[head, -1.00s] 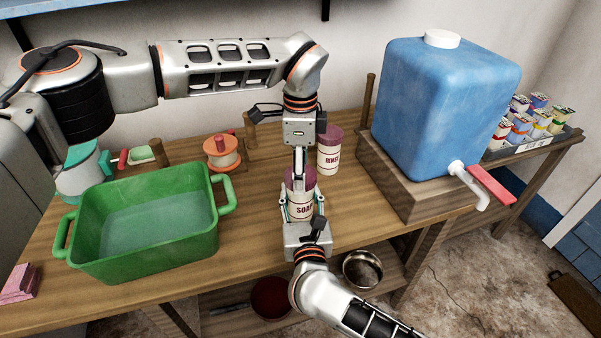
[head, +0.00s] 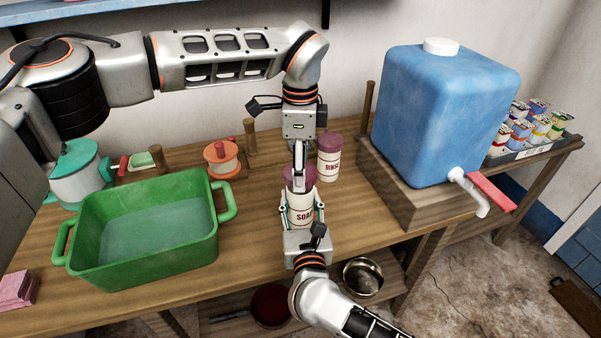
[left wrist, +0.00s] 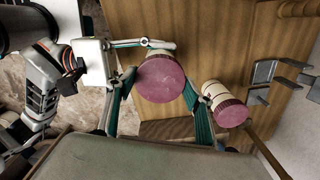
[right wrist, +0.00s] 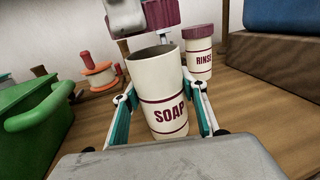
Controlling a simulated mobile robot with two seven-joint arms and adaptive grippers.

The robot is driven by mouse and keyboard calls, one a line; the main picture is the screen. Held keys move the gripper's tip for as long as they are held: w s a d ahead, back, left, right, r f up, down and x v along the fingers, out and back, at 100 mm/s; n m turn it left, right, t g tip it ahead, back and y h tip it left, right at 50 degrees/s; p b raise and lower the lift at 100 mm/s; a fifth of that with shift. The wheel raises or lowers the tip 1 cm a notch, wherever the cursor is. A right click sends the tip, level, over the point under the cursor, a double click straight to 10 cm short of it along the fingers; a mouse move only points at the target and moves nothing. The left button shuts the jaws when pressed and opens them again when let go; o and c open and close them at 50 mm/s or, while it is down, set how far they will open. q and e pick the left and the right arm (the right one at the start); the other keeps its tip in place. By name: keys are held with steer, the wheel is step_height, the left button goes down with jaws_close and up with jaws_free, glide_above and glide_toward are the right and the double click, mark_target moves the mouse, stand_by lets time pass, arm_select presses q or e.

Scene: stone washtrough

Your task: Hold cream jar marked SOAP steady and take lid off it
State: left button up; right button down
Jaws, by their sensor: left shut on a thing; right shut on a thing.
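The cream jar marked SOAP (head: 301,213) stands upright at the table's front edge. In the right wrist view its dark mouth is open at the top (right wrist: 153,52). My right gripper (head: 299,208) is shut around the jar's sides, from the front. The maroon lid (head: 300,178) is just above the jar, with a gap under it in the right wrist view (right wrist: 150,17). My left gripper (head: 299,165) comes from above and is shut on the lid, whose round top shows between the fingers in the left wrist view (left wrist: 160,78).
A similar jar marked RINSE (head: 329,158) stands close behind, to the right. A green basin (head: 148,249) is on the left, with an orange spool (head: 221,158) behind it. A blue water tank (head: 440,110) on a wooden block stands right. Bare table lies between basin and jar.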

arm_select(q)
step_height(320, 180, up, 2)
steer(key=shift+r, duration=0.2)
arm_select(e)
steer(key=c, duration=1.1)
jaws_free()
steer(key=s, duration=0.4)
steer(key=s+d, duration=0.1)
steer(key=s, duration=0.7)
steer(key=shift+d, duration=0.15)
